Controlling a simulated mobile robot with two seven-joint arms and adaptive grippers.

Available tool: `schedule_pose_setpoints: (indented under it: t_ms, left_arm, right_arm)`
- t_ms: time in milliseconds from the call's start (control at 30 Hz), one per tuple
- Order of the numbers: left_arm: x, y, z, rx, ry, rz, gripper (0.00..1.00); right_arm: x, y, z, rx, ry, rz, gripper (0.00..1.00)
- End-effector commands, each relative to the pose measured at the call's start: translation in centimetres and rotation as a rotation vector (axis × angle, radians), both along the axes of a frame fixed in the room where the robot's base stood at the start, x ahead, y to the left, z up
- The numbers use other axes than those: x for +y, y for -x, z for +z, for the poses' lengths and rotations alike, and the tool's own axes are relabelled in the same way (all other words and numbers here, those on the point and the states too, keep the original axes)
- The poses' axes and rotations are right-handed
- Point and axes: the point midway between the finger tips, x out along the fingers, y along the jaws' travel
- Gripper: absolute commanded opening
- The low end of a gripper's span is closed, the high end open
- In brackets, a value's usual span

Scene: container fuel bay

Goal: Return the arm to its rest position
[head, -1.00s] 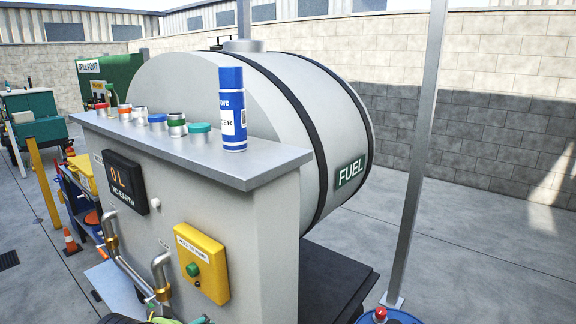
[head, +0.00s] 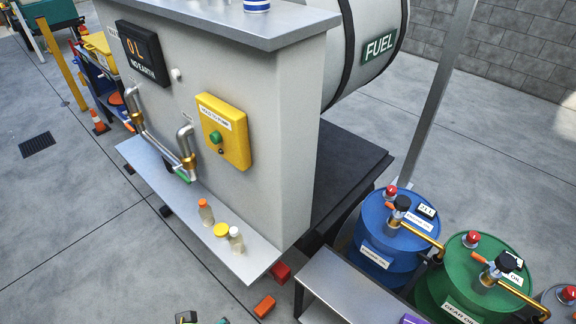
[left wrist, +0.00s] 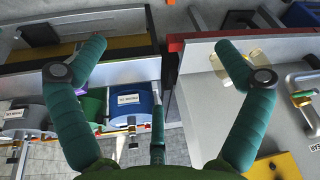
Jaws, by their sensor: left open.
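My left gripper (left wrist: 162,45) shows in the left wrist view as two green fingers spread wide apart. No object is held between them. The right finger overlaps a pale panel, and the left finger overlaps a brown and grey structure. A blue drum (left wrist: 140,104) shows beyond the space between the fingers. Neither gripper can be made out in the head view, and my right gripper is in neither picture.
The fuel cabinet has a yellow button box (head: 223,132), pipes (head: 160,135) and a low shelf (head: 150,160) with small bottles (head: 206,212). Blue (head: 395,240) and green (head: 470,285) drums stand right beside a grey bench (head: 350,285). Floor at left is mostly clear.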

Motion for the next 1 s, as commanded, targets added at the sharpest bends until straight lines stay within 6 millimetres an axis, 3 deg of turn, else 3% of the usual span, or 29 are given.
schedule_pose_setpoints:
  t_ms: [267, 433, 567, 700, 833, 1000]
  left_arm:
    - [-0.2, 0.2, -9.8, 0.046, -0.002, -0.007, 0.99]
    - [0.1, 2.2, -18.6, 0.085, -0.005, -0.012, 0.99]
    - [0.5, 5.2, -25.1, 0.116, -0.009, -0.019, 0.99]
    - [1.2, 9.6, -30.9, 0.148, -0.013, -0.027, 0.99]
    - [1.9, 13.7, -34.5, 0.172, -0.017, -0.033, 0.99]
    - [2.7, 17.5, -36.7, 0.191, -0.021, -0.038, 0.99]
  right_arm:
    - [0.0, 0.0, -1.2, 0.001, 0.000, -0.001, 0.40]
    - [0.0, 0.0, -2.2, 0.001, 0.000, 0.000, 0.40]
    - [0.0, 0.0, -3.0, 0.001, 0.000, 0.000, 0.40]
    - [0.0, 0.0, -3.8, 0.000, 0.000, 0.000, 0.40]
    - [0.1, 0.0, -4.4, 0.000, -0.001, 0.000, 0.40]
    - [0.2, -0.1, -4.9, -0.001, -0.002, 0.000, 0.40]
